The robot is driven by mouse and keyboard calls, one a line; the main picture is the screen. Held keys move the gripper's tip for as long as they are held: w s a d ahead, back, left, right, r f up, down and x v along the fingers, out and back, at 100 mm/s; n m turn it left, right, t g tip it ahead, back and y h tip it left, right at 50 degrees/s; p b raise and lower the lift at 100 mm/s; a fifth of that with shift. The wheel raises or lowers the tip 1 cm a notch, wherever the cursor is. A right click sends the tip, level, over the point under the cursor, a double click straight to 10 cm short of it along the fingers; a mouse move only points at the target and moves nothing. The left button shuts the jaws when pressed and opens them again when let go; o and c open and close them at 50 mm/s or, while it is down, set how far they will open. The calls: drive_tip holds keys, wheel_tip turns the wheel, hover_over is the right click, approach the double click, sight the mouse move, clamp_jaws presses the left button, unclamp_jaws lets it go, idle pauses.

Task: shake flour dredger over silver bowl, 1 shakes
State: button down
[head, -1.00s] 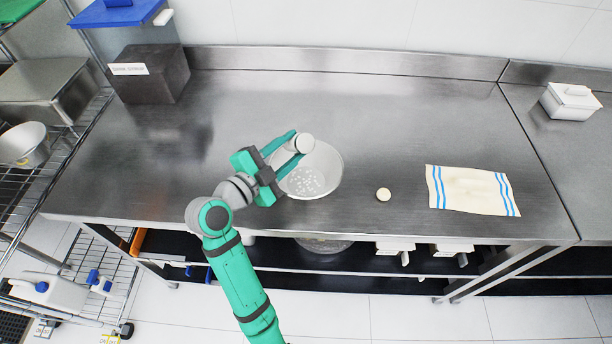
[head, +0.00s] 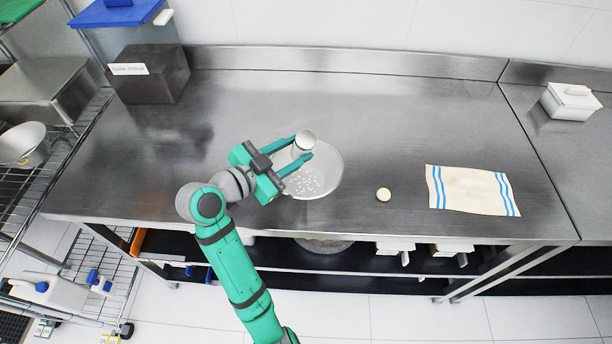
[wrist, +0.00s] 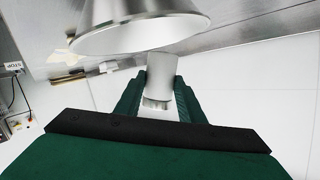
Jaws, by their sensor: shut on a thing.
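The silver bowl (head: 324,176) stands on the steel counter, with several small white specks inside it. My gripper (head: 305,148) is over the bowl's upper left part, shut on the flour dredger (head: 303,143), a small pale cylinder. In the head view the dredger appears close to upright, its top toward the camera. The wrist view shows the dredger (wrist: 161,72) between the two green fingers, with the bowl (wrist: 140,22) beyond it. The dredger's lower end is hidden in the head view.
A small round cream thing (head: 383,194) lies right of the bowl. A striped cloth (head: 470,190) lies farther right. A dark box (head: 150,75) stands at the back left, and a white lidded container (head: 570,101) at the far right. The counter behind the bowl is clear.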

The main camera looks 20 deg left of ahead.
sight(299, 143)
drive_tip(key=shift+s+d+n, duration=0.1)
drive_tip(key=shift+d+n, duration=0.1)
drive_tip(key=shift+n, duration=0.4)
drive_tip(key=shift+s+d+f+n+g+h, duration=0.15)
drive_tip(key=shift+n+g+h, duration=0.1)
drive_tip(key=shift+n, duration=0.2)
drive_tip(key=shift+s+d+f+n+g+h, duration=0.15)
drive_tip(key=shift+n+g, duration=0.1)
drive_tip(key=shift+n, duration=0.2)
drive_tip(key=shift+w+r, duration=0.1)
drive_tip(key=shift+r, duration=2.05)
